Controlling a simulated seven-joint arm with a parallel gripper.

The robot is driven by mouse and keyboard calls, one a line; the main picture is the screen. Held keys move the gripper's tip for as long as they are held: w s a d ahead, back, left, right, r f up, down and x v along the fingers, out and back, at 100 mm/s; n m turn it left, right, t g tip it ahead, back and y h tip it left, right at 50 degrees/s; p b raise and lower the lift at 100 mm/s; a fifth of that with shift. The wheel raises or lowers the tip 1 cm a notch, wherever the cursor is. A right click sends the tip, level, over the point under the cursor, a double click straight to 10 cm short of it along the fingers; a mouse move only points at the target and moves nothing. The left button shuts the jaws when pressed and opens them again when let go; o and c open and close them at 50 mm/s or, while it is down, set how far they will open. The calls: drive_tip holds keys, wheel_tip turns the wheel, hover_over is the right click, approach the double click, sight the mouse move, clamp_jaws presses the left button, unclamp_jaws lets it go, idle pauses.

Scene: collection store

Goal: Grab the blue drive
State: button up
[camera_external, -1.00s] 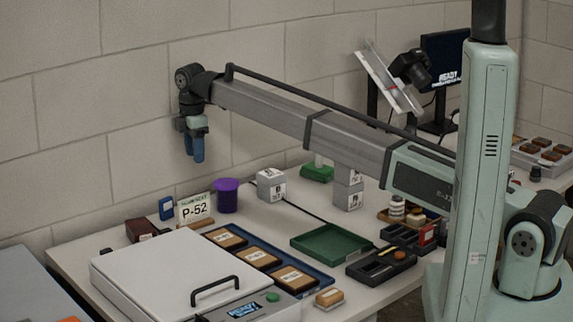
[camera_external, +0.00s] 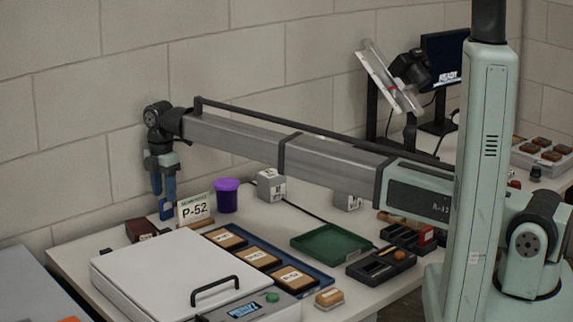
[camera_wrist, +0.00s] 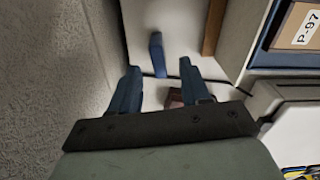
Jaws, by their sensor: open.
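The blue drive (camera_external: 166,211) stands upright at the back left of the white table, left of the P-52 sign. In the wrist view the blue drive (camera_wrist: 157,54) shows ahead of and between my fingertips, apart from them. My gripper (camera_external: 163,190) points down just above the drive, with its blue fingers spread. In the wrist view my gripper (camera_wrist: 159,72) is open and nothing is held between its fingers. In the external view the fingers overlap the drive's upper part, so the exact gap is hard to tell.
The P-52 sign (camera_external: 195,208) stands close right of the drive. A purple cup (camera_external: 227,196) is behind it to the right. A dark red box (camera_external: 142,230) sits in front left. A white lidded case (camera_external: 165,275) fills the near table.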

sight(167, 219)
drive_tip(key=shift+w+f, duration=0.15)
drive_tip(key=shift+f, duration=2.75)
clamp_jaws()
